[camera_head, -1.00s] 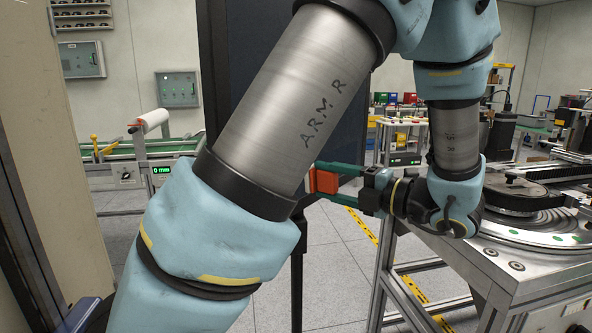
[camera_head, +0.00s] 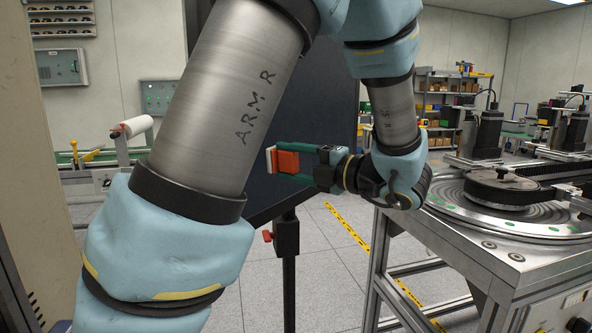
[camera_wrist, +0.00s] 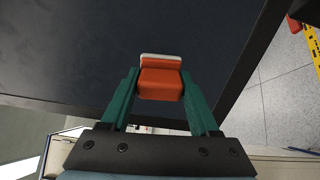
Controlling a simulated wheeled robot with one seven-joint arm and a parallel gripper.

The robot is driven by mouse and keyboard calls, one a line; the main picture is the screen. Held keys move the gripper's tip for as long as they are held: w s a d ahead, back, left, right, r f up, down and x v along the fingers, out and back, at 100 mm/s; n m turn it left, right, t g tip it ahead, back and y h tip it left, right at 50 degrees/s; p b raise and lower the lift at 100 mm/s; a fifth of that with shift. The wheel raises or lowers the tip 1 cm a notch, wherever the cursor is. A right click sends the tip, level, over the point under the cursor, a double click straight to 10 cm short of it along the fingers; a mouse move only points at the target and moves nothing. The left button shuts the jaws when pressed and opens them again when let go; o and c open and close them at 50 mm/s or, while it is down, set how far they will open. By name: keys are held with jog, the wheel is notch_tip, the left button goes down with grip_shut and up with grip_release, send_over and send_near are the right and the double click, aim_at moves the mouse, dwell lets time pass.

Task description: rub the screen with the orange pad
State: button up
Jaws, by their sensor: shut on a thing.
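My gripper (camera_head: 297,162) is shut on the orange pad (camera_head: 286,162), with green fingers on both sides of it. The pad has an orange back and a pale front layer that points left, toward the screen. In the wrist view the pad (camera_wrist: 160,84) sits between the green fingertips, in front of the dark screen (camera_wrist: 60,60). The screen (camera_head: 320,100) is a large dark panel on a black stand, partly hidden behind my arm in the head view. I cannot tell for sure whether the pad touches it; a gap seems to remain.
A metal table with a round turntable (camera_head: 510,195) stands at the right, close to my wrist. The stand's black post (camera_head: 289,270) has a red knob (camera_head: 267,236). A white roll (camera_head: 135,126) on a green-belted machine is at the left. Floor with yellow tape lies between.

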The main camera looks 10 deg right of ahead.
jog(key=shift+p+x, duration=0.75)
jog(key=shift+x, duration=0.3)
dwell(0.6)
jog(key=w+d+p, duration=0.1)
jog(key=d+p, duration=0.1)
jog(key=shift+w+r+p, duration=0.25)
jog(key=shift+w+p, duration=0.1)
jog(key=shift+w, duration=0.05)
jog(key=shift+w+d+f+p, duration=0.15)
jog(key=shift+w+d+p, duration=0.35)
jog(key=shift+p, duration=0.25)
jog(key=shift+a+p, duration=0.15)
jog(key=shift+p, duration=0.4)
jog(key=shift+s+a+p, duration=1.25)
jog(key=shift+s+a, duration=0.15)
jog(key=shift+s, duration=0.05)
jog(key=shift+d, duration=0.1)
